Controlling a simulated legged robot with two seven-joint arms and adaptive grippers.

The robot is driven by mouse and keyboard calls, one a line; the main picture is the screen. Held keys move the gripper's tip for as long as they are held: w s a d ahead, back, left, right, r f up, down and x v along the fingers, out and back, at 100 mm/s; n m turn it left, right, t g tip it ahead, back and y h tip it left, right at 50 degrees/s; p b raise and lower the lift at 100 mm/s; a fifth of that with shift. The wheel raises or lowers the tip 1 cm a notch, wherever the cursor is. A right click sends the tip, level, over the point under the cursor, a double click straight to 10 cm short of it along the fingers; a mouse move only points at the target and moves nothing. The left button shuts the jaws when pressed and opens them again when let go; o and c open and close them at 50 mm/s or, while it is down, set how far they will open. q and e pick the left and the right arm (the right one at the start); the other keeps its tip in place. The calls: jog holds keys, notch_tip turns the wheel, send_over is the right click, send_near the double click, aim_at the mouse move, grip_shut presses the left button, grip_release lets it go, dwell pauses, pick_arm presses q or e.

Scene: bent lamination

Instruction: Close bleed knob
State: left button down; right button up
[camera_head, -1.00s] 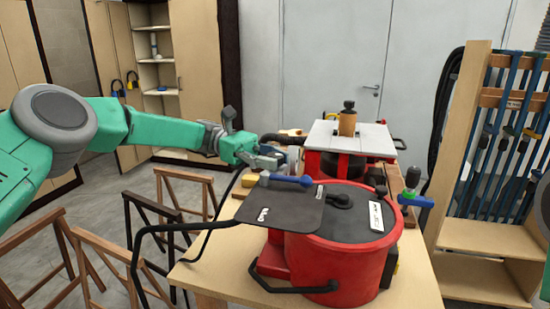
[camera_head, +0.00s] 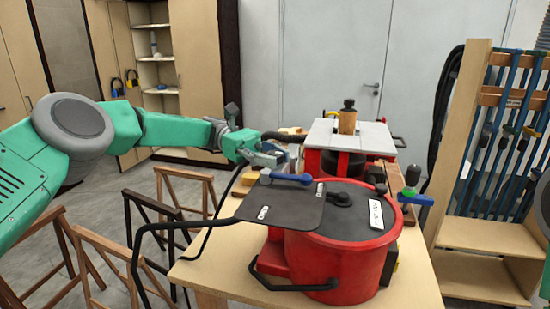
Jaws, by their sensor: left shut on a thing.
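A red round pot (camera_head: 330,262) with a black lid stands on the wooden table. A dark plate (camera_head: 285,212) with small white labels overlaps its left top. A blue lever (camera_head: 289,178) lies above the plate's back edge. A black knob (camera_head: 340,199) sits on the lid. I cannot tell which part is the bleed knob. My left gripper (camera_head: 277,157) is just behind the blue lever, left of the red machine. Its jaws are shut on a small part there. The part is too small and covered to make out. My right gripper is not in view.
Behind the pot is a red machine (camera_head: 313,162) with a grey top (camera_head: 372,139) bearing an orange-brown cylinder (camera_head: 347,122). A blue clamp (camera_head: 414,198) is at the right. A black hose (camera_head: 142,245) hangs at the table's left. Wooden trestles (camera_head: 105,252) stand on the floor.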

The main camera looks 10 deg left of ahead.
aim_at(275, 151)
pick_arm(q)
jog(key=c, duration=1.4)
grip_release()
jog(key=shift+w+r, duration=0.15)
jog(key=shift+r, duration=0.05)
jog(key=shift+c, duration=0.2)
jog(key=shift+w+f, duration=0.1)
jog(key=shift+f, duration=0.05)
notch_tip(275, 151, up, 10)
jog(key=shift+w+f, duration=0.1)
